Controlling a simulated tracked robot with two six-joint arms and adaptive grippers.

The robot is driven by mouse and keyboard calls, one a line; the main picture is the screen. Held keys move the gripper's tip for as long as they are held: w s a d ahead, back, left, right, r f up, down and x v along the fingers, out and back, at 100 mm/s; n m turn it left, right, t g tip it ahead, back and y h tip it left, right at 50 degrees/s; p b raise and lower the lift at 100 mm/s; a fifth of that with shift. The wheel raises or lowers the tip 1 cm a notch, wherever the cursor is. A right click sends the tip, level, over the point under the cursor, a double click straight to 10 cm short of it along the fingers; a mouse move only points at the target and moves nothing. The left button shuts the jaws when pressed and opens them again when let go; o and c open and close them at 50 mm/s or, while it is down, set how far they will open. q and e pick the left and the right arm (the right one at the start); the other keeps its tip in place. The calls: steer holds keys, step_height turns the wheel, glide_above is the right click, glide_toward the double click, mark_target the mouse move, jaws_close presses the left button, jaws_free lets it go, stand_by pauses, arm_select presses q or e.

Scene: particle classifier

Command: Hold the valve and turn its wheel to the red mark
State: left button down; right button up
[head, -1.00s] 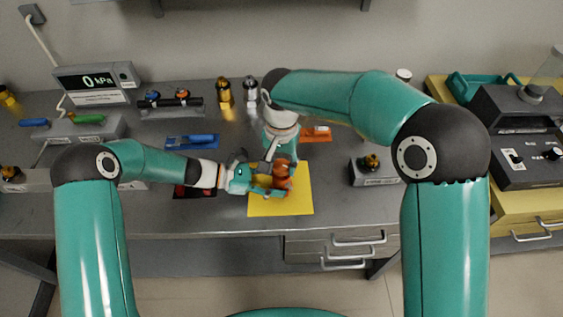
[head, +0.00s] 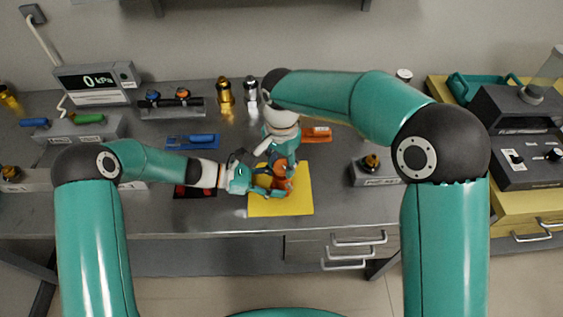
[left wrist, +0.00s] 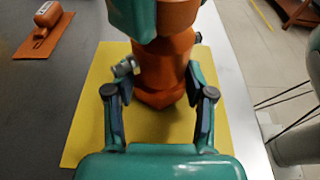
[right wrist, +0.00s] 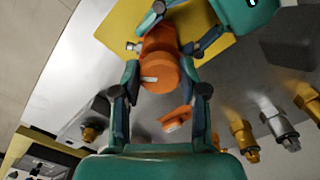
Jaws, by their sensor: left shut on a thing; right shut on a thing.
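The orange valve (head: 281,183) is above the yellow mat (head: 265,206) in the head view. My left gripper (left wrist: 160,75) is shut on its body (left wrist: 165,75), one finger on each side. My right gripper (right wrist: 160,82) comes from above and is shut on the round orange wheel (right wrist: 155,72). A pale mark (right wrist: 149,79) shows on the wheel's face in the right wrist view. I cannot make out a red mark. In the head view the two grippers partly hide the valve, and in the left wrist view my right gripper covers its top.
A blue-handled tool on a blue mat (head: 193,141) and an orange item (head: 317,134) lie behind the mat. Brass and steel fittings (head: 225,93) stand at the back. A small grey box (head: 374,171) stands to the right. The table in front of it is clear.

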mark_target(281, 165)
steer(key=shift+r, duration=0.1)
stand_by(0.5)
steer(key=o, duration=1.1)
steer(key=shift+o, duration=0.2)
step_height(281, 165, up, 12)
